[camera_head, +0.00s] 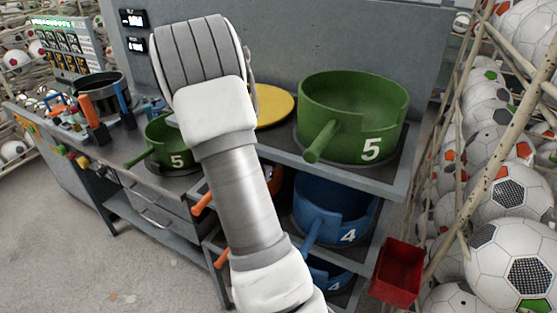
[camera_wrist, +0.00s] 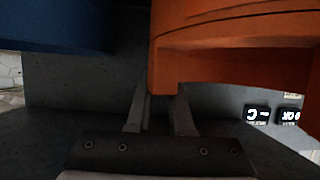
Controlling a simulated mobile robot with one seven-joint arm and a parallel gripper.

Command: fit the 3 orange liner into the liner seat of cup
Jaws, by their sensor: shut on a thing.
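In the wrist view, my gripper (camera_wrist: 160,105) is shut on the edge of an orange part (camera_wrist: 235,50), which fills the upper right; its number is not in view. A blue part (camera_wrist: 55,25) shows at the upper left, apart from the gripper. In the head view my arm hides the gripper and what it holds. An orange handle (camera_head: 203,204) sticks out left of my arm on the shelf below the bench, with another orange handle (camera_head: 222,258) lower down. I cannot tell which cup is the task's cup.
A large green ring marked 5 (camera_head: 371,149) and a yellow disc (camera_head: 274,104) are on the bench. A smaller green 5 ring (camera_head: 177,159) is on the left. Blue parts marked 4 (camera_head: 347,236) are on lower shelves. A red bin (camera_head: 398,270) and ball racks (camera_head: 470,190) bound the right.

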